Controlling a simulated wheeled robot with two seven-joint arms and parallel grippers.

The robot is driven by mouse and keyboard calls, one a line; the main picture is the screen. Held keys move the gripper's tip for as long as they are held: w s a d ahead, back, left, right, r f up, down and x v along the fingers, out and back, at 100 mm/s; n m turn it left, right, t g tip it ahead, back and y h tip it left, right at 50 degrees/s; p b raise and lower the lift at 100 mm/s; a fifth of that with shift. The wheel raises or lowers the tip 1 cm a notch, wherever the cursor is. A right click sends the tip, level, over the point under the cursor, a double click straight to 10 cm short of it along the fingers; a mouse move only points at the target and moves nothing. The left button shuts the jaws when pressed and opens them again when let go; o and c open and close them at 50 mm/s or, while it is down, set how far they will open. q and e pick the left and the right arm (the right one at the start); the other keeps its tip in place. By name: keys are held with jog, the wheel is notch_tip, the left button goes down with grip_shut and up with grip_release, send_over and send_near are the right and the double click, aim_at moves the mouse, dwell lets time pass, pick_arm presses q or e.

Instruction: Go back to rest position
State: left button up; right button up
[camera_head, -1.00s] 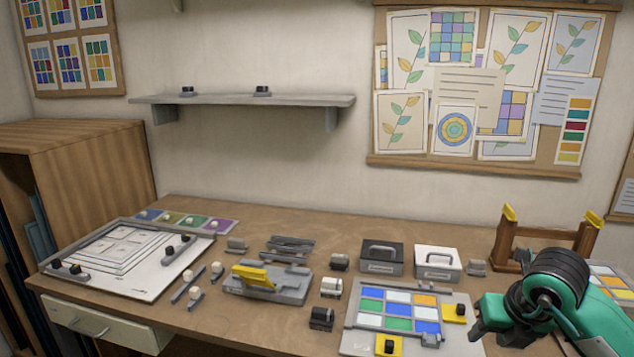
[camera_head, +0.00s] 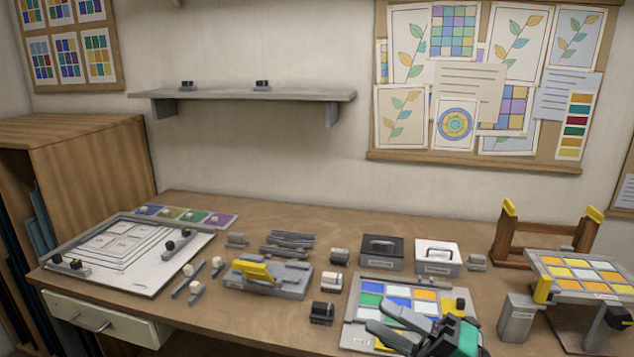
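My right gripper (camera_head: 382,318) is low in the picture, over the front of the coloured tile panel (camera_head: 352,328). Its two grey fingers point left and stand apart, with nothing seen between them. It hides part of the panel's front right side. Whether it touches the panel cannot be told. Its green and black wrist reaches the bottom edge. My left gripper is out of view.
The worktable (camera_head: 258,330) holds a framed drawing board (camera_head: 160,268), a grey tool with a yellow handle (camera_head: 290,280), a black box (camera_head: 382,253), a white box (camera_head: 437,257) and a raised tile rack (camera_head: 575,275) at right. The wall above the table is clear below the shelf (camera_head: 250,97).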

jog(key=w+d+f+m+t+h, duration=0.25)
jog(key=d+m+t+h, duration=0.8)
jog(key=m, duration=0.75)
jog(key=s+d+f+m+g+h, duration=0.1)
jog(key=d+f+m+g+h, duration=0.3)
jog(key=f+m+h, duration=0.85)
jog(key=s+a+f+g+y, duration=0.25)
jog(key=s+f+g, duration=0.95)
jog(key=s+f, duration=0.85)
notch_tip(320, 180, down, 30)
jog(key=g+p, duration=0.1)
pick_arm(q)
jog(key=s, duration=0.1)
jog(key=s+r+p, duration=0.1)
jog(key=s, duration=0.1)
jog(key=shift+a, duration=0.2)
pick_arm(e)
jog(key=s+d+f, duration=0.2)
jog(key=s+f, duration=0.7)
jog(key=s, duration=0.1)
jog(key=s+d+f+g, duration=0.1)
jog(key=s+f, duration=0.8)
jog(key=s, duration=0.1)
jog(key=shift+d, duration=0.35)
